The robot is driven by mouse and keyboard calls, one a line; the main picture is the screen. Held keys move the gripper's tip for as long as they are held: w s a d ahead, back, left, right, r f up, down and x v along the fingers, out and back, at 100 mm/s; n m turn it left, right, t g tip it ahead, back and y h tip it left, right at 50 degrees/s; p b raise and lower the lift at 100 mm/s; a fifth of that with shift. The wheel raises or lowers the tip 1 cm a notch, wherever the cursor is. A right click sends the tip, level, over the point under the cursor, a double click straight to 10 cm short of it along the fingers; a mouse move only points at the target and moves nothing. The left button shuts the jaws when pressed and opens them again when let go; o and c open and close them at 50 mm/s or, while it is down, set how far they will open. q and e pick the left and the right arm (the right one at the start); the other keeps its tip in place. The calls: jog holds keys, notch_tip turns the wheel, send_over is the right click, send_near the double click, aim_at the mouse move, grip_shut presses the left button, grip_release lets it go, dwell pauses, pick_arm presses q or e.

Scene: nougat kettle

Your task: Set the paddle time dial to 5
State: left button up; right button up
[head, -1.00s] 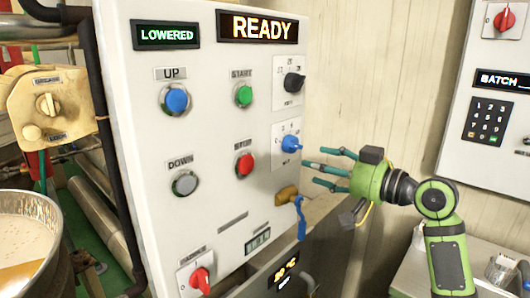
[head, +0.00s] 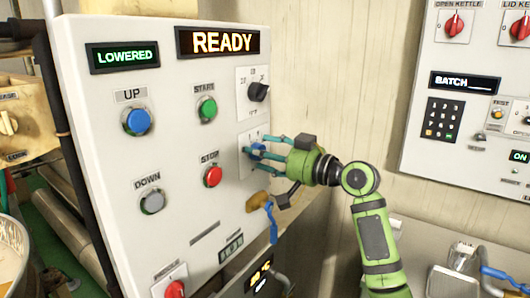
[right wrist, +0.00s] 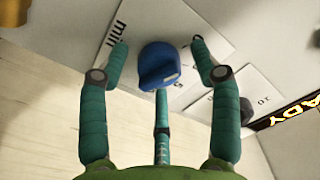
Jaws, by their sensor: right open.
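The paddle time dial is a blue knob (head: 256,150) on a white scale plate at the right side of the white control panel (head: 180,75). My left gripper is not in view.
A black knob (head: 258,92) is just above the blue one. A red STOP button (head: 212,177) and green START button (head: 207,109) are to the left. A brown valve with a blue handle (head: 270,222) hangs below. A second panel (head: 470,110) is on the right wall.

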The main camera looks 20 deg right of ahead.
jog(key=c, duration=1.1)
jog(key=shift+c, duration=0.2)
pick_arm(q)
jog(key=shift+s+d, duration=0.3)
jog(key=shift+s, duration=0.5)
pick_arm(e)
jog(key=shift+r, duration=0.1)
